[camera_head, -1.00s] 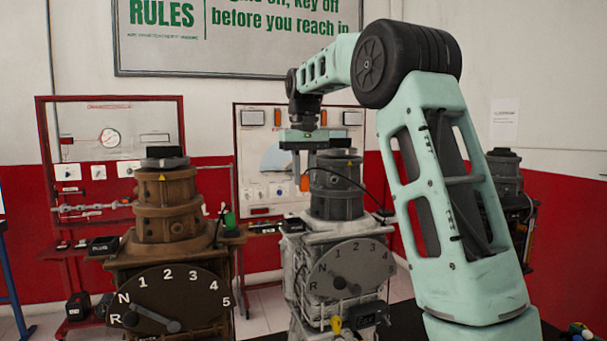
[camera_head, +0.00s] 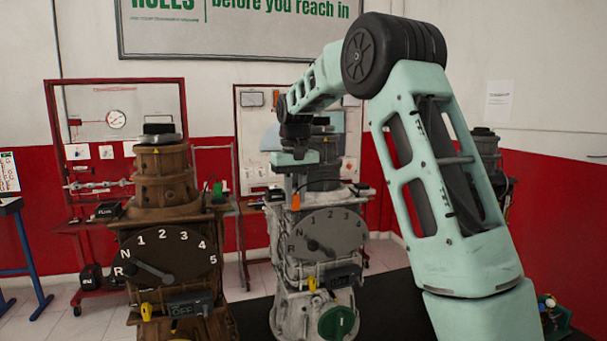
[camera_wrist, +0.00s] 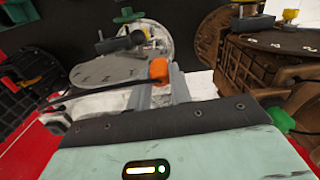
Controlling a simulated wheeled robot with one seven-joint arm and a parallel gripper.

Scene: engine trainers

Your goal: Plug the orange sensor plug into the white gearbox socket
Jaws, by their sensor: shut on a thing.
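The orange sensor plug (camera_head: 296,202) is held between the fingertips of my gripper (camera_head: 293,186), just above and left of the white gearbox's dial. My gripper is shut on the plug and points down. In the wrist view the plug (camera_wrist: 159,70) sits between the grey fingers, with a black cable trailing left. The white gearbox (camera_head: 290,270) stands upright below and behind the gripper, and its dial plate (camera_wrist: 105,70) shows in the wrist view. I cannot make out its socket. Whether the plug touches the gearbox, I cannot tell.
A brown gearbox (camera_head: 165,205) with a similar dial and a green plug (camera_head: 217,187) stands close on the left. A third dark unit (camera_head: 487,150) is behind my arm at right. Red-framed boards (camera_head: 115,118) stand at the back.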

